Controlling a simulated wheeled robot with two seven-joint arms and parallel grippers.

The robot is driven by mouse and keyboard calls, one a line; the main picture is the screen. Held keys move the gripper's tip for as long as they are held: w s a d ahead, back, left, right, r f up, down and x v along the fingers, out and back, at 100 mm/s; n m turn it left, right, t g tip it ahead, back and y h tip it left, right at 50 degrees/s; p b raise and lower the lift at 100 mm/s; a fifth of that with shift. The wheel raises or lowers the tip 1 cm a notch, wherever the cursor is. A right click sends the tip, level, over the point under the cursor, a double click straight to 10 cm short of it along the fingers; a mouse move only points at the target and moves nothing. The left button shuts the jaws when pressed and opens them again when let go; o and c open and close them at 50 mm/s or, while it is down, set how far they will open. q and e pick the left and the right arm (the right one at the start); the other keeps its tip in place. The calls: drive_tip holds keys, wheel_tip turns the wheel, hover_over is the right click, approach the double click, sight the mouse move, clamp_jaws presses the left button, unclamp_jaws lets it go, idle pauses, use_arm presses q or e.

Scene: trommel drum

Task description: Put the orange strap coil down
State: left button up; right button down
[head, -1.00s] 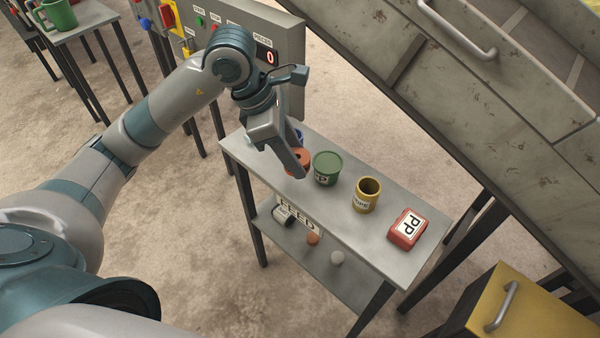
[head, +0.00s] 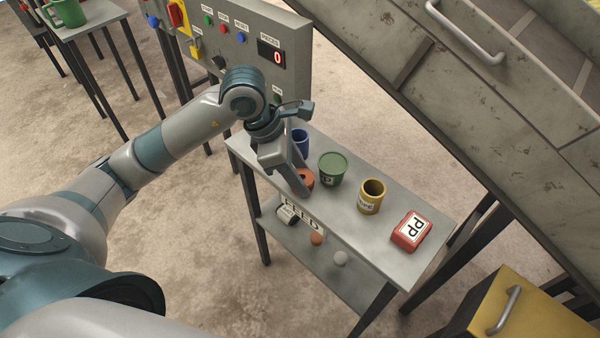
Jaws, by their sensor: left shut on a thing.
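The orange strap coil (head: 306,178) is at the left part of the grey feed table (head: 335,220), partly hidden by my left gripper. My left gripper (head: 300,183) points down and is shut on the coil, at or just above the table top; I cannot tell whether the coil touches it. My right gripper is not in view.
A blue cup (head: 300,141) stands behind the coil and a green tub (head: 332,168) close to its right. A yellow mug (head: 371,196) and a red PP box (head: 411,231) stand farther right. A control panel (head: 240,45) rises behind my arm. The big drum housing (head: 470,110) is at the right.

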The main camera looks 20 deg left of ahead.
use_arm(q)
drive_tip(key=shift+f, duration=0.15)
drive_tip(key=shift+f, duration=0.1)
drive_tip(key=o, duration=1.1)
drive_tip(key=shift+r, duration=0.25)
